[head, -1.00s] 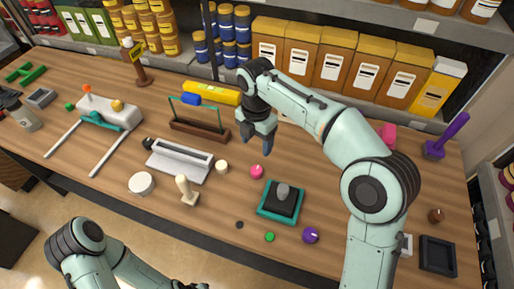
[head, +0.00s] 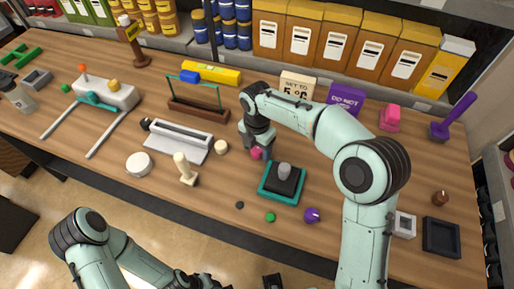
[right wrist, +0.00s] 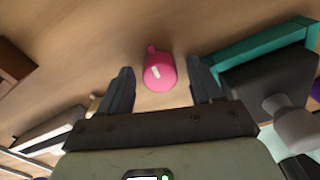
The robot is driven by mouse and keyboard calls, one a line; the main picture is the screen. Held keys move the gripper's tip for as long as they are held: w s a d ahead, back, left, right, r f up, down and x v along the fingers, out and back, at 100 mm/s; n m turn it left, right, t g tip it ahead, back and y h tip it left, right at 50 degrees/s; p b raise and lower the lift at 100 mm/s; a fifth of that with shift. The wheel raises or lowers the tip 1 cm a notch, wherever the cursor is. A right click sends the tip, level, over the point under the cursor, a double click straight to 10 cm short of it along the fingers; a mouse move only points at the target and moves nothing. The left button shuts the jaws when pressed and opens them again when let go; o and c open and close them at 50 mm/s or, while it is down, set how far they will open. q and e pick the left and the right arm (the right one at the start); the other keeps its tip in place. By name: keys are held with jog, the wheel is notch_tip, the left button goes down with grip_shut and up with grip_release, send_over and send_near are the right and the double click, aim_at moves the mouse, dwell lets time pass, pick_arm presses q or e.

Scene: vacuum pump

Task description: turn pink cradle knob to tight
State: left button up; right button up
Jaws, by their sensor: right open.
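The pink knob (head: 256,153) is on the wooden table, left of a teal-framed black block with a grey knob on top (head: 284,171). In the right wrist view the pink knob (right wrist: 160,72) is round, with a white mark on its face and a small nub at its far edge. My right gripper (head: 257,146) is low over the knob. Its two fingers are apart, one on each side of the knob, with gaps showing on both sides in the wrist view. My left arm is at the bottom left of the head view; its gripper is too cut off to judge.
A cream round peg (head: 221,147) and a grey-white device (head: 178,140) lie left of the knob. A purple knob (head: 311,215) and a green button (head: 270,217) are nearer the front edge. A purple sign (head: 346,98) stands behind my right arm. Boxes line the back shelf.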

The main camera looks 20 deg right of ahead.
jog(key=c, duration=1.1)
jog(key=shift+o, duration=0.2)
pick_arm(q)
jog(key=shift+w+r, duration=0.1)
jog(key=shift+r, duration=0.05)
pick_arm(e)
jog(key=shift+m, duration=0.3)
jog(key=m+p, duration=0.1)
jog(key=m, duration=0.1)
jog(key=shift+r+m, duration=0.1)
jog(key=shift+m, duration=0.3)
jog(key=m+p, duration=0.1)
jog(key=m, duration=0.3)
jog(key=shift+m, duration=0.3)
jog(key=m, duration=0.4)
jog(key=shift+p, duration=0.3)
pick_arm(q)
jog(key=shift+w+r, duration=0.5)
jog(key=shift+r, duration=0.3)
jog(key=shift+w+r, duration=0.5)
jog(key=shift+r, duration=0.3)
pick_arm(e)
jog(key=shift+m, duration=2.4)
